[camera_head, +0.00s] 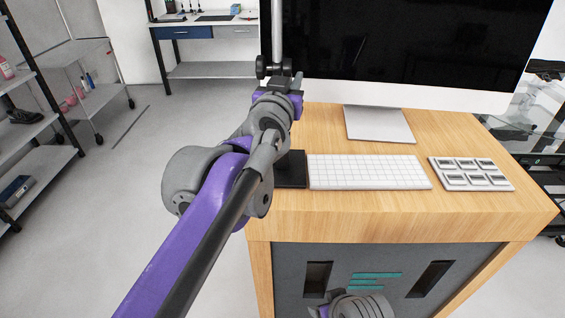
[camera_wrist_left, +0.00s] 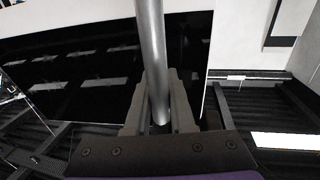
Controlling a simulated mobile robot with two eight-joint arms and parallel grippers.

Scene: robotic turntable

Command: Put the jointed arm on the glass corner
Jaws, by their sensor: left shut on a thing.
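My left gripper (camera_head: 279,82) is at the desk's left edge, in front of the monitor. It is shut on a grey upright pole (camera_head: 277,32), which I take for part of the jointed arm; its top is cut off by the frame. In the left wrist view the pole (camera_wrist_left: 151,45) stands between the two fingers (camera_wrist_left: 160,112). A black flat base (camera_head: 292,170) on the desk is partly hidden behind my arm; I cannot tell if it joins the pole. A glass surface (camera_head: 522,112) shows at the right, its corner unclear.
The wooden desk (camera_head: 400,218) holds a large dark monitor (camera_head: 400,40), a white keyboard (camera_head: 368,172) and a grey button pad (camera_head: 470,174). Shelving (camera_head: 35,110) stands at the far left, a workbench (camera_head: 205,70) behind. Open floor lies left of the desk.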

